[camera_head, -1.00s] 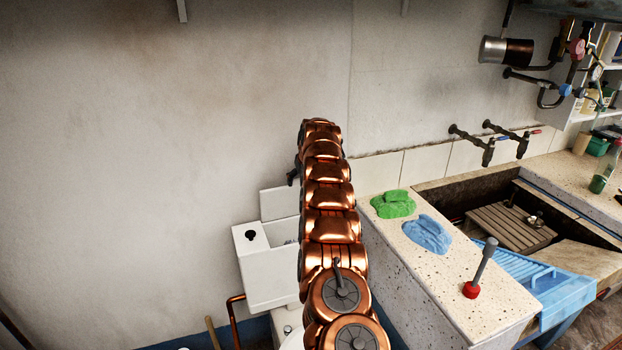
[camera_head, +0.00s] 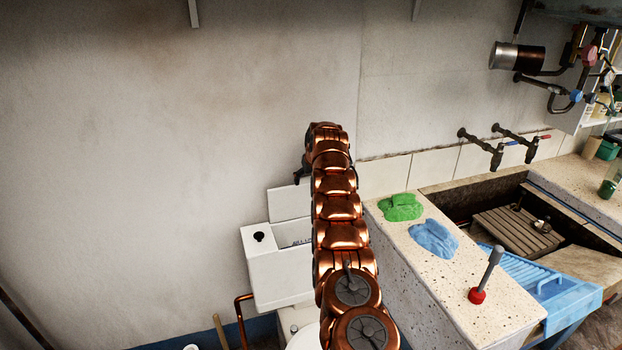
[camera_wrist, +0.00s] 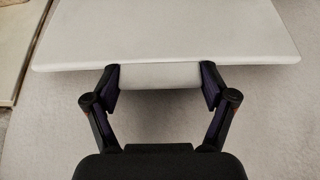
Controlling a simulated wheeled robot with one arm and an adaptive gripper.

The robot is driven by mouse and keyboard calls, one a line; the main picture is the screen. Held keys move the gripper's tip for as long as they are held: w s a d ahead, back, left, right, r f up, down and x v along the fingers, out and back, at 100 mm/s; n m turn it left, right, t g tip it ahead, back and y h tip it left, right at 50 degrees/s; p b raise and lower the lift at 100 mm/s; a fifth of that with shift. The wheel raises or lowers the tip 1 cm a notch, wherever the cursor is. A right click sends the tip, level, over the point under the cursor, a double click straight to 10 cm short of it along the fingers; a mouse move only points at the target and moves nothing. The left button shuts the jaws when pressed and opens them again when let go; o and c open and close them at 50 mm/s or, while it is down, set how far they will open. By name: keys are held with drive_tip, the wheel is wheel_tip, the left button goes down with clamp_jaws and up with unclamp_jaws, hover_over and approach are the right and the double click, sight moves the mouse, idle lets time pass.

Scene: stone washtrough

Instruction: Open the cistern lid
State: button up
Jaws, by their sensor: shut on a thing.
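The white cistern (camera_head: 275,282) stands low against the wall, left of the stone trough. Its lid (camera_head: 290,204) is raised and stands nearly upright at the back, close to the wall. Part of the open top shows, with some fittings inside. In the wrist view the lid (camera_wrist: 165,38) is a broad pale panel. My gripper (camera_wrist: 161,84) is shut on the lid, its two dark fingers pressed on either end of a pale grip piece at the lid's edge. In the head view my copper arm hides the right side of the cistern and most of the gripper.
Right of my arm, a speckled stone ledge (camera_head: 425,270) carries a green cloth (camera_head: 401,207), a blue cloth (camera_head: 433,239) and a red-based plunger (camera_head: 478,294). The wall left of the cistern is clear.

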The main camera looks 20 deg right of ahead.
drive_tip(key=shift+a+f, duration=0.1)
drive_tip(key=shift+f, duration=0.15)
drive_tip(key=o, duration=1.5)
drive_tip(key=shift+f, duration=0.1)
drive_tip(key=shift+r, duration=0.2)
drive_tip(key=shift+r, duration=0.15)
drive_tip(key=shift+v, duration=1.25)
drive_tip(key=shift+s+r, duration=0.15)
drive_tip(key=shift+r, duration=0.1)
drive_tip(key=shift+v, duration=4.2)
